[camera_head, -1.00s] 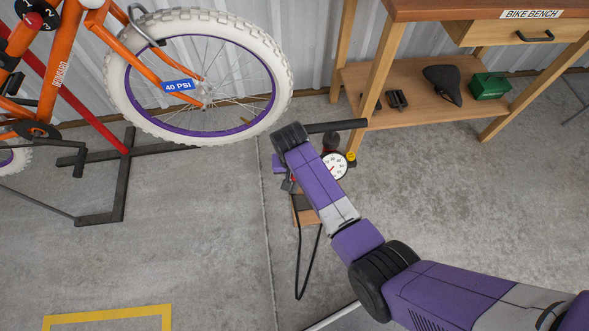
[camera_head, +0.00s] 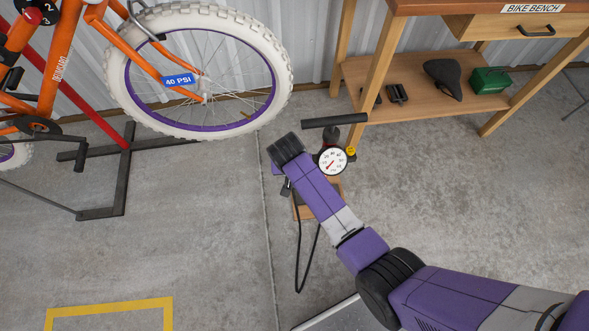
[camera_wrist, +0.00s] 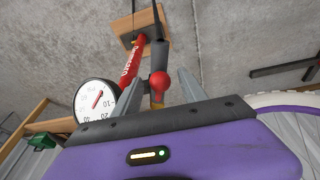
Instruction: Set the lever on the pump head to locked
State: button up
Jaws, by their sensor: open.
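The floor pump has a black T-handle (camera_head: 335,121), a round white gauge (camera_head: 332,160) and a wooden foot (camera_head: 305,211). In the wrist view, the gauge (camera_wrist: 96,101) is at the left beside the red barrel (camera_wrist: 132,62). A red ball knob (camera_wrist: 160,83), apparently the lever's end, shows between my fingers, with a dark part behind it. My gripper (camera_wrist: 161,88) is open, one finger on each side of the knob; contact is not clear. In the head view, my wrist hides most of the gripper and the pump head. The lever's angle is hard to tell.
An orange bike with a white tyre (camera_head: 270,35) and a 40 PSI tag (camera_head: 177,80) stands at left. The wooden bench (camera_head: 430,8) is at the upper right, its shelf holding a saddle (camera_head: 442,77) and green box (camera_head: 490,80). A black hose (camera_head: 298,265) loops by the pump.

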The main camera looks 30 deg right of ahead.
jog(key=p+v, duration=0.2)
jog(key=v, duration=0.5)
jog(key=shift+r, duration=0.35)
jog(key=shift+a, duration=0.1)
